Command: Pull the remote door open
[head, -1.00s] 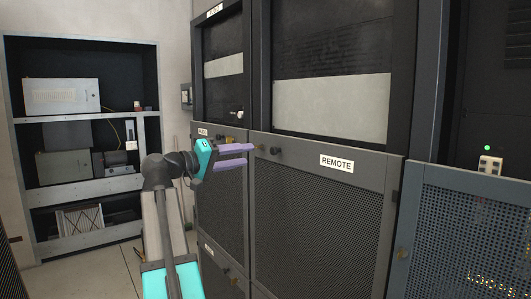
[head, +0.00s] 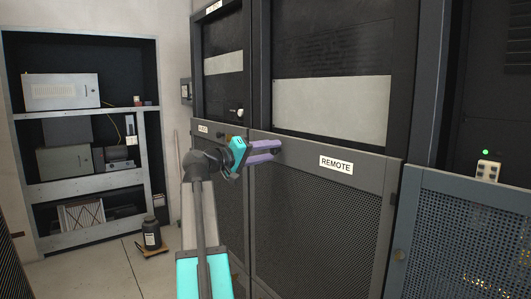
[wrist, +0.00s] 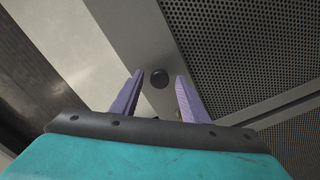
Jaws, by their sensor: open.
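The remote door (head: 318,215) is a grey perforated panel with a white REMOTE label (head: 337,164) near its top. It looks closed in its rack. Its round dark knob (wrist: 159,78) shows in the wrist view on the door's plain frame, just beyond and between the two purple fingertips. My gripper (head: 278,149) is open and empty at the door's upper left corner. In the head view the fingers hide the knob. I cannot tell whether the fingers touch it.
A blue perforated door (head: 465,235) stands to the right. Another grey perforated door (head: 220,190) is on the left. The floor between is clear.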

